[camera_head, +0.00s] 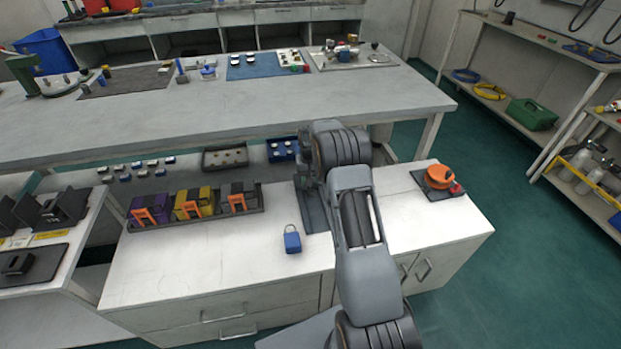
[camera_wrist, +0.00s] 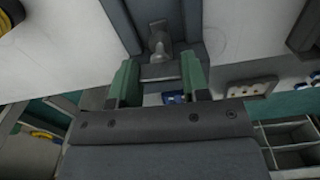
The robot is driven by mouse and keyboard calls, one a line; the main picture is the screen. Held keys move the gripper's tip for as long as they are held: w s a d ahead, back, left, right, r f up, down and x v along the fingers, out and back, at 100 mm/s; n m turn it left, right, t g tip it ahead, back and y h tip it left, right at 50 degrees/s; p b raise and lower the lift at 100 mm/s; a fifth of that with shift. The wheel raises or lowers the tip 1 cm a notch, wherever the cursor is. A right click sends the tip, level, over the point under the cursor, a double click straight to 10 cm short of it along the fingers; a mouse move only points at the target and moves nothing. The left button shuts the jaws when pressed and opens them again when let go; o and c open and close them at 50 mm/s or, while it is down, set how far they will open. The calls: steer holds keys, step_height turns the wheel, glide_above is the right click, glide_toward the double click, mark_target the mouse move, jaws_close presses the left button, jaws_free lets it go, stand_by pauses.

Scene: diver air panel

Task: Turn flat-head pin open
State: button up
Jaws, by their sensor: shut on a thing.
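In the wrist view, my gripper (camera_wrist: 159,82) has its two green fingers on either side of a flat grey metal head, which I take to be the flat-head pin (camera_wrist: 160,72). The gripper is shut on it. A rounded metal stem or fitting (camera_wrist: 159,42) shows just beyond the head, against a dark grey mount (camera_wrist: 125,18). How far the pin is turned cannot be told.
A blue padlock (camera_head: 292,240) stands on the cabinet top (camera_head: 220,270) left of my arm. A tray (camera_head: 165,226) of purple, yellow and dark units lies farther left. An orange round thing (camera_head: 438,176) sits to the right. The long bench (camera_head: 130,120) runs behind.

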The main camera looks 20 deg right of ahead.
steer(key=shift+s+a+f, duration=0.1)
steer(key=shift+s+f, duration=0.05)
steer(key=shift+f, duration=0.1)
steer(key=o, duration=0.9)
steer(key=shift+r, duration=0.1)
steer(key=shift+r, duration=0.1)
step_height(320, 180, up, 14)
steer(key=shift+f+p, duration=0.15)
steer(key=shift+p, duration=0.7)
